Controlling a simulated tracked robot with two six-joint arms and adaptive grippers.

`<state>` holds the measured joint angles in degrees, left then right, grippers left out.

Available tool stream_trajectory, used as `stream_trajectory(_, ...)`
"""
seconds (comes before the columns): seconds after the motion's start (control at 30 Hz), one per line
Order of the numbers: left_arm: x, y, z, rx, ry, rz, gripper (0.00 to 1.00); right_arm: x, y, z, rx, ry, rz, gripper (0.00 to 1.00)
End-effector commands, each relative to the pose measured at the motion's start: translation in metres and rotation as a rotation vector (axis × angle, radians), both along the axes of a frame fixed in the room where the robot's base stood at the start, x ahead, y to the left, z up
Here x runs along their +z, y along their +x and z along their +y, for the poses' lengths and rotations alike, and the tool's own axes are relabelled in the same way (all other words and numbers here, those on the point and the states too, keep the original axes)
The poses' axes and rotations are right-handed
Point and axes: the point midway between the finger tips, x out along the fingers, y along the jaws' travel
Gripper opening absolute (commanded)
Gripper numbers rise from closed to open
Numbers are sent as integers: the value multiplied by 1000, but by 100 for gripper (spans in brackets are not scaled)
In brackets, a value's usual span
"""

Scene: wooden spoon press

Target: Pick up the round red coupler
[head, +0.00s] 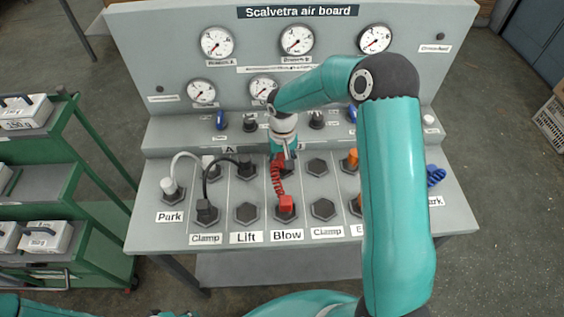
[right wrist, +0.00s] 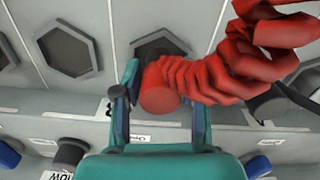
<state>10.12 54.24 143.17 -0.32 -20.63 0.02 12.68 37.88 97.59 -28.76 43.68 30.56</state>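The round red coupler (right wrist: 160,88) is at one end of a coiled red hose (right wrist: 238,70). In the right wrist view it lies between the two fingers of my right gripper (right wrist: 163,105), which stand apart on either side of it. A narrow gap seems to show on its right side. In the head view my right gripper (head: 284,158) is over the upper row of the Blow column, and the coupler is mostly hidden there. The hose runs down to a square red coupler (head: 286,204) in the lower Blow socket. My left gripper is not in view.
Black and white couplers with hoses (head: 207,210) stand to the left. An orange coupler (head: 352,158) and a blue coil (head: 435,175) are to the right, partly behind my right arm. Empty hexagonal sockets (head: 323,209) lie nearby. The gauge panel (head: 340,60) rises behind.

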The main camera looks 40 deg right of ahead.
Motion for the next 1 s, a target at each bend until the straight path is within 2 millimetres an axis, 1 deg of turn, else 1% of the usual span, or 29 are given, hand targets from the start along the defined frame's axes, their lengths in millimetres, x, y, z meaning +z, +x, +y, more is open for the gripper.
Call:
stream_trajectory(0.03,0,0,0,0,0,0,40,0,0,0,0,0,0,29)
stream_trajectory(0.2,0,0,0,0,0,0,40,0,0,0,0,0,0,0)
stream_trajectory(0.5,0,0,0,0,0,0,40,1,0,0,-1,0,-1,0)
stream_trajectory(0.67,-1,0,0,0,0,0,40,8,1,-1,-1,-1,-4,0)
stream_trajectory(0.77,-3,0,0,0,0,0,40,17,1,-1,-1,-1,-4,0)
stream_trajectory(0.87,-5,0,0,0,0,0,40,32,1,-1,-2,-1,-5,0)
stream_trajectory(0.97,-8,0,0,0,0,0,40,52,1,-1,-1,-1,-8,0)
stream_trajectory(1.0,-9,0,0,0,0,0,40,63,1,-1,-1,-1,-9,0)
